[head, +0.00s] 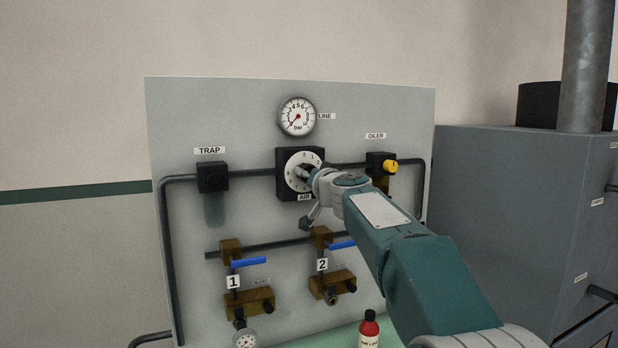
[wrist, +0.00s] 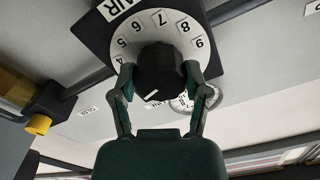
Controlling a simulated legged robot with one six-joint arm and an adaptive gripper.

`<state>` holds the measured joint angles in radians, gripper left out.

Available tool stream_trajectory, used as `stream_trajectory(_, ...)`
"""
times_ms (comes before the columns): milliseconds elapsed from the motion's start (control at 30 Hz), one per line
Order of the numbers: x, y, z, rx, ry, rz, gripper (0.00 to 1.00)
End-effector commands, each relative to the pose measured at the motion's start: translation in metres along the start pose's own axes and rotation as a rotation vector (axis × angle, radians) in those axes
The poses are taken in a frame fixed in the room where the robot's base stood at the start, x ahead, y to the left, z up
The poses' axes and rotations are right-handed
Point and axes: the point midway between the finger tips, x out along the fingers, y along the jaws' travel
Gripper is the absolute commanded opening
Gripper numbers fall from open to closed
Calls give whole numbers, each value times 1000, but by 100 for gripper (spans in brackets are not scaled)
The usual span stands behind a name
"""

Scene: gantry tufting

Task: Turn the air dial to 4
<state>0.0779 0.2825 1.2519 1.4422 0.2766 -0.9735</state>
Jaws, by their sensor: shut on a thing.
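The air dial (head: 291,172) is a white numbered disc on a black square plate in the middle of the grey panel, above an AIR label. My gripper (head: 310,175) reaches it from the right and covers part of its face. In the wrist view, seen upside down, the two fingers (wrist: 163,88) are shut on opposite sides of the black dial knob (wrist: 160,70). The numbers 4 to 9 show around the disc (wrist: 160,29). A short white mark shows on the knob's face, on the side away from 7. The number it points to is hidden.
Above the dial is a round LINE gauge (head: 297,117), its red needle toward lower left. A TRAP unit (head: 212,177) is left, an OILER with yellow knob (head: 390,167) right. Blue-handled valves (head: 248,262) sit below.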

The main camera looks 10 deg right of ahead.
Motion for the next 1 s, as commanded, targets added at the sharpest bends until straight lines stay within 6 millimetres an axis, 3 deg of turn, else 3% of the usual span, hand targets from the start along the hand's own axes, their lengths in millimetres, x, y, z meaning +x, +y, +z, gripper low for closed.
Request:
stream_trajectory(600, 0, -1, 0, 561, 0, 1, 13)
stream_trajectory(1000, 1, 0, 1, 792, -1, 2, 13)
